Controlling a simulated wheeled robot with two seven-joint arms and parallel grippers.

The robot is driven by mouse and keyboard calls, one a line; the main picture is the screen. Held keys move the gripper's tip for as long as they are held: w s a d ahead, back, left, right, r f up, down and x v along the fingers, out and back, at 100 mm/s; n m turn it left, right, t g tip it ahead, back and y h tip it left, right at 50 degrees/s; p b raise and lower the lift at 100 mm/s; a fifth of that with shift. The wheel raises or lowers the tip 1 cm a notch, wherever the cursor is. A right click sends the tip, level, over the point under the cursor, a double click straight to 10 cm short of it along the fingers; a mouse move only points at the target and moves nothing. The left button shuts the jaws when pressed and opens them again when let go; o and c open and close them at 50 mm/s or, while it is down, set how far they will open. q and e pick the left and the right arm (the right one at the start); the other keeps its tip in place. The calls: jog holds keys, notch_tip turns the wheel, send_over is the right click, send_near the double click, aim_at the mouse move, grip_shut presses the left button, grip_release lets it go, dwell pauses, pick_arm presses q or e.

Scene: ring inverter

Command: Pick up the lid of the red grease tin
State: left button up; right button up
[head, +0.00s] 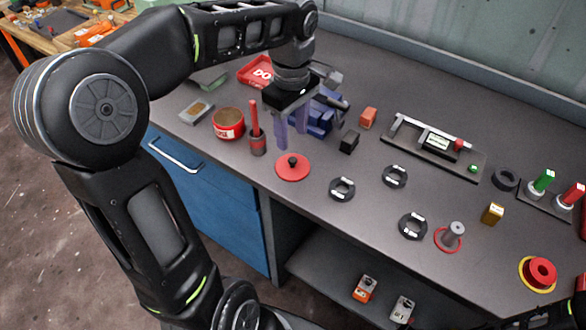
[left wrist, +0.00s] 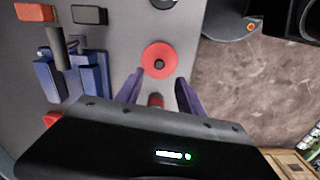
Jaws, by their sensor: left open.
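The red lid (head: 292,167) with a dark knob lies flat on the grey bench, apart from the tin. The open red grease tin (head: 228,123) stands to its upper left, with brownish contents. My left gripper (head: 290,144) is open and empty above the bench, with its purple fingers pointing down just behind the lid. In the left wrist view the lid (left wrist: 159,61) shows whole, just beyond the fingertips of the open gripper (left wrist: 156,84). The tin is not clear in the left wrist view. My right gripper does not show.
A red-handled brush or tool in a cup (head: 257,140) stands between tin and lid. A blue vise (head: 318,120) is behind the gripper. Black rings (head: 342,188) lie to the right. A caliper stand (head: 437,143) is farther right. The bench front edge is near the lid.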

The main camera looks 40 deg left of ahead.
aim_at(292, 159)
pick_arm(q)
jog(key=shift+f, duration=1.25)
jog(key=shift+w+f+p, duration=0.1)
jog(key=shift+f+p, duration=0.3)
jog(key=shift+f, duration=2.2)
jog(key=shift+a, duration=0.1)
jog(key=shift+c, duration=0.2)
grip_shut()
